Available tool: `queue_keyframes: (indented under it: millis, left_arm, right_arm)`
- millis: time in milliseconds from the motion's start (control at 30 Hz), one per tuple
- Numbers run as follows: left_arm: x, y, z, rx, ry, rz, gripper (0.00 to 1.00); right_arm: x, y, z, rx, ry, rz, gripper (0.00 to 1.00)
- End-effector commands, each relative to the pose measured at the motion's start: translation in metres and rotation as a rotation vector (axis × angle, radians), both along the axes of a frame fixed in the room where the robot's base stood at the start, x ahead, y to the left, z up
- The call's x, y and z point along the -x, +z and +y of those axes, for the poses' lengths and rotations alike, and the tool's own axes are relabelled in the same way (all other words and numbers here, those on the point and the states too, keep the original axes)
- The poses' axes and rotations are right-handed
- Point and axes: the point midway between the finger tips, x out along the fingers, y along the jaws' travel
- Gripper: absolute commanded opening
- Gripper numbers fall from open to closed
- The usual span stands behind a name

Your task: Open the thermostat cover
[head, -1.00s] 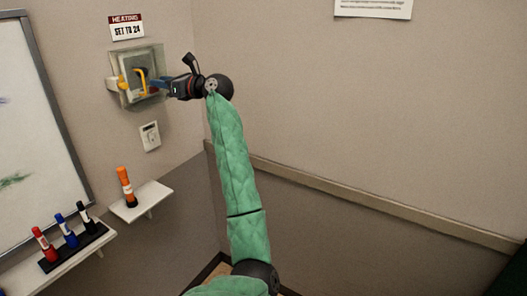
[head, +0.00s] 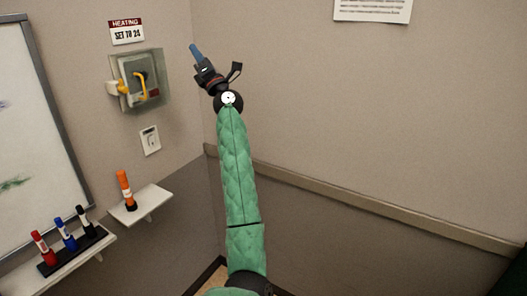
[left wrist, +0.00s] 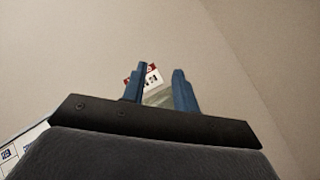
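The thermostat (head: 128,72) is a pale box on the left wall, with a yellow handle-like part (head: 141,86) at its front. A clear greenish cover (head: 163,72) surrounds it; I cannot tell whether the cover is shut or ajar. My left gripper (head: 195,48) is right of the thermostat, apart from it, with its blue fingers pointing up. In the left wrist view the fingers of the left gripper (left wrist: 159,76) are spread with nothing held between them. Part of the clear cover (left wrist: 158,98) shows beyond them. My right gripper is out of view.
A heating sign (head: 126,31) hangs above the thermostat and a wall socket (head: 150,140) sits below. An orange marker (head: 124,190) stands on a small shelf (head: 150,203). A whiteboard (head: 25,130) is at left.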

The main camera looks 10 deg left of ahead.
Motion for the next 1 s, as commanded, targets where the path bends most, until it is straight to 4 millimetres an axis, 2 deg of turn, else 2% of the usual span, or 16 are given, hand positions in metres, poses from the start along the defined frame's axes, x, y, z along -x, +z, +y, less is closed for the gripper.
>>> queue_keyframes:
  millis: [200,567,1000]
  left_arm:
    - [-0.020,-0.011,-0.029,-0.172,-0.016,0.106,0.29]
    - [-0.046,-0.042,-0.069,-0.401,-0.038,0.258,0.29]
    - [-0.071,-0.096,-0.107,-0.623,-0.067,0.423,0.29]
  right_arm:
    - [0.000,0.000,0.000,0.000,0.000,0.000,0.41]
    - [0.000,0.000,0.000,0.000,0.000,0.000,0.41]
    - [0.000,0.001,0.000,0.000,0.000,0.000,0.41]
